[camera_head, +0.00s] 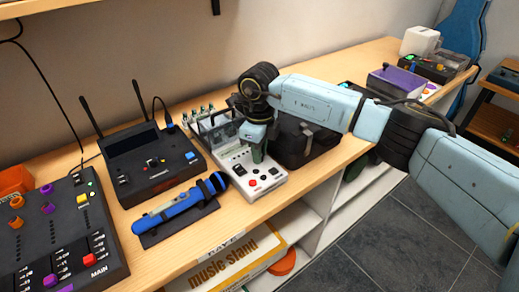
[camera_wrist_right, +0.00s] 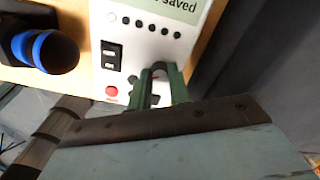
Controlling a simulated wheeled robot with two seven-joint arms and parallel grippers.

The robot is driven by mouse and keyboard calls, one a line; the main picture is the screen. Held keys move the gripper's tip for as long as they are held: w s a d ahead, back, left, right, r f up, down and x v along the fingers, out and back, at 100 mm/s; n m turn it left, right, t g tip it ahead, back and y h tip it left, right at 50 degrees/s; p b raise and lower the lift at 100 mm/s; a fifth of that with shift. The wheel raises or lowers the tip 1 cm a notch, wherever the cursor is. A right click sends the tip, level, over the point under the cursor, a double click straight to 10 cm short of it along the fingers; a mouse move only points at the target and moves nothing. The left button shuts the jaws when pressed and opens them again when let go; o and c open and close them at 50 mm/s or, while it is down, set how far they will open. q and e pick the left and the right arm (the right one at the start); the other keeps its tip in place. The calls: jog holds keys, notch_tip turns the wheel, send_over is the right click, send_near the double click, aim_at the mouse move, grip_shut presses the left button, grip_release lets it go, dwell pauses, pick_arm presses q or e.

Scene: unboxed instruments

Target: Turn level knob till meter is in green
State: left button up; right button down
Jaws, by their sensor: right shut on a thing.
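A white instrument (camera_head: 262,194) with red and black controls stands on the wooden counter. My right gripper (camera_head: 258,154) points down over its front panel and is shut on a knob, taken to be the level knob, which the fingers mostly cover. In the right wrist view, the green fingers (camera_wrist_right: 160,82) reach onto the white panel (camera_wrist_right: 130,50), right of a black switch (camera_wrist_right: 111,55) and a red button (camera_wrist_right: 111,91). A screen (camera_wrist_right: 172,8) at the top edge shows "saved". I cannot make out the meter's needle or green zone. My left gripper is not in view.
A blue microphone (camera_head: 180,206) lies left of the instrument, near the counter's front edge. A black receiver with two antennas (camera_head: 150,170) and a mixer (camera_head: 60,240) stand further left. A dark case (camera_head: 305,143) is close on the right.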

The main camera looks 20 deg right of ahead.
jog(key=m+p, duration=0.1)
jog(key=m, duration=0.5)
jog(key=shift+r, duration=0.1)
dwell(0.5)
jog(key=c, duration=1.3)
grip_release()
notch_tip(320, 180, up, 13)
jog(key=shift+r, duration=0.2)
